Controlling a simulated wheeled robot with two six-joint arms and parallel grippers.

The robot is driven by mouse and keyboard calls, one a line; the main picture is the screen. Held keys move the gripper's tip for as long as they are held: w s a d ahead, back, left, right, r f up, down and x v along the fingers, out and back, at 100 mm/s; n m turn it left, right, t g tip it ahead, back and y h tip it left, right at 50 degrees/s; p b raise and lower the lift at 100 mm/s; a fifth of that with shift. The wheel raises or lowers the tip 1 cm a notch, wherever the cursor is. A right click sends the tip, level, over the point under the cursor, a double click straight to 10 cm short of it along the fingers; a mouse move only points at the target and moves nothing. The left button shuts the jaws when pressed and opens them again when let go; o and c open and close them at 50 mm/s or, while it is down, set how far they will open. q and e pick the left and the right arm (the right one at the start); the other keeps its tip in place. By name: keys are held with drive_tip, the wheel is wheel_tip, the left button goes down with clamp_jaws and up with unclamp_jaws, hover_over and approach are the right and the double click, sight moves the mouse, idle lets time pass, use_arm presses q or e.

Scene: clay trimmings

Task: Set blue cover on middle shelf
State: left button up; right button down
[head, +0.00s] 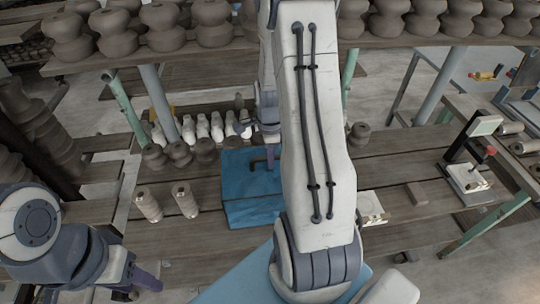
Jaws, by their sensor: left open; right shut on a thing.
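The blue cover (245,205) is a boxy, creased blue piece over the wooden plank shelf (205,240), left of the picture's middle. My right arm crosses the middle of the head view and hides part of the cover's right side. My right gripper (264,163) reaches down at the cover's top and is shut on it; its fingertips are small and partly hidden. I cannot tell whether the cover rests on the planks or hangs just above. My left gripper (142,284) is open and empty at the bottom left, away from the cover.
Dark clay vessels (115,38) line the higher shelf. Two pale spools (148,204) stand left of the cover, with white pieces (202,128) and round clay pots (180,153) behind. A white device (467,177) stands at right. Planks between are mostly clear.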

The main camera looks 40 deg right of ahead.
drive_tip(key=shift+f, duration=0.25)
drive_tip(key=shift+f, duration=0.15)
drive_tip(key=c, duration=0.8)
unclamp_jaws()
drive_tip(key=shift+o, duration=0.2)
